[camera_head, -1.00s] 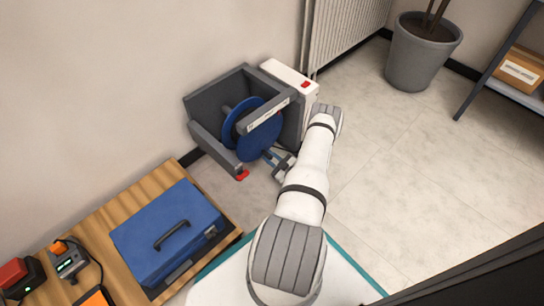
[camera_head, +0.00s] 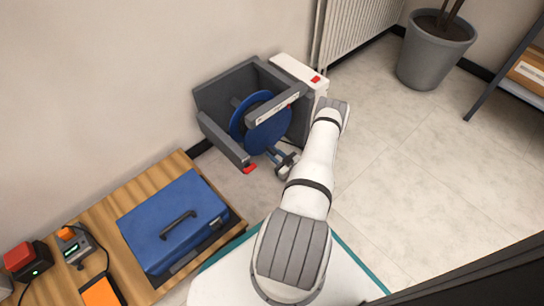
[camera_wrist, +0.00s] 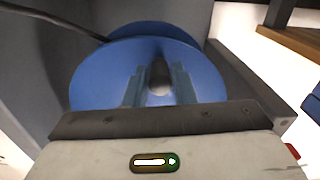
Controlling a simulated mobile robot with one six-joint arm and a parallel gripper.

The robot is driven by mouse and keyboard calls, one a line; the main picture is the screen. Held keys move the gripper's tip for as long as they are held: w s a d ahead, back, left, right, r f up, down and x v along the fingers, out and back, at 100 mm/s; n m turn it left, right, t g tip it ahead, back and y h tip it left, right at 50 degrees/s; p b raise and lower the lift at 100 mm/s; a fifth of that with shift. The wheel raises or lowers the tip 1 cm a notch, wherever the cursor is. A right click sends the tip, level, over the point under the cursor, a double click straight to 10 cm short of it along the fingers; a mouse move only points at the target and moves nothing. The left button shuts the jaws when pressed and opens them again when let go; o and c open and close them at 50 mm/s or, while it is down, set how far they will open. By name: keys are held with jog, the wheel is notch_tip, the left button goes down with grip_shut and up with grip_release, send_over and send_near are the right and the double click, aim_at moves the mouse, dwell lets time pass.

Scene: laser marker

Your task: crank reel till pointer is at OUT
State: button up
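The blue reel (camera_head: 268,130) sits in an open grey housing (camera_head: 225,90) against the wall. A pale label strip with small, unreadable marks (camera_head: 277,107) runs along the housing's top bar. A small red mark, perhaps the pointer, is near its right end. My gripper (camera_head: 283,158) is low at the reel's front face. In the wrist view, the blue disc (camera_wrist: 90,80) fills the middle. The fingers of my gripper (camera_wrist: 159,82) stand on both sides of a grey crank knob (camera_wrist: 159,76) and appear closed on it.
A white box with a red button (camera_head: 300,72) stands behind the housing. A red part (camera_head: 249,168) is on its front corner. A blue case (camera_head: 172,222) lies on the wooden bench (camera_head: 110,205) at left. A plant pot (camera_head: 434,50) stands at back right. The floor at right is clear.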

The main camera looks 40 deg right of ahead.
jog(key=o, duration=0.4)
jog(key=s, duration=0.2)
jog(key=s+p, duration=0.1)
jog(key=s, duration=0.2)
jog(key=s+p, duration=0.1)
jog(key=s, duration=0.1)
jog(key=shift+s+d, duration=0.35)
jog(key=shift+d, duration=0.05)
jog(key=shift+c, duration=0.5)
